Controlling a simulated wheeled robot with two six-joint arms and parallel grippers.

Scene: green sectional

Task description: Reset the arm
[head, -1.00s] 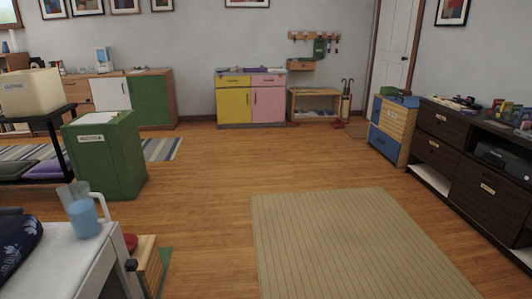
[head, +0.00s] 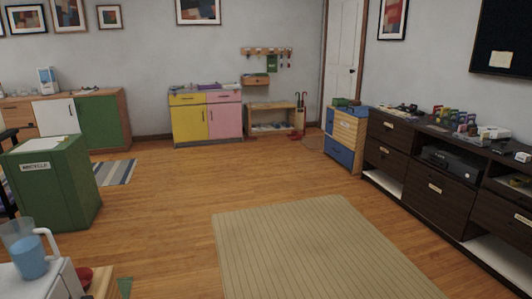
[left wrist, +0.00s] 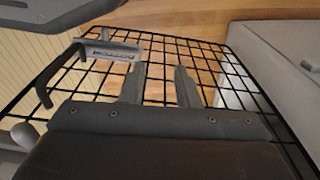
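My left gripper (left wrist: 158,88) shows in the left wrist view. Its two dark fingers stand apart with nothing between them. A black wire grid (left wrist: 232,72), which may be part of my own body, lies beyond the fingers, with wooden floor showing through it. Neither gripper shows in the head view, and my right gripper is in no view.
A tan ribbed rug (head: 315,245) lies on open wooden floor (head: 165,190). A green recycle bin (head: 55,190) and a pitcher of blue liquid (head: 27,255) are at left. A dark cabinet (head: 425,185) lines the right. A yellow and pink cabinet (head: 207,117) stands at the back.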

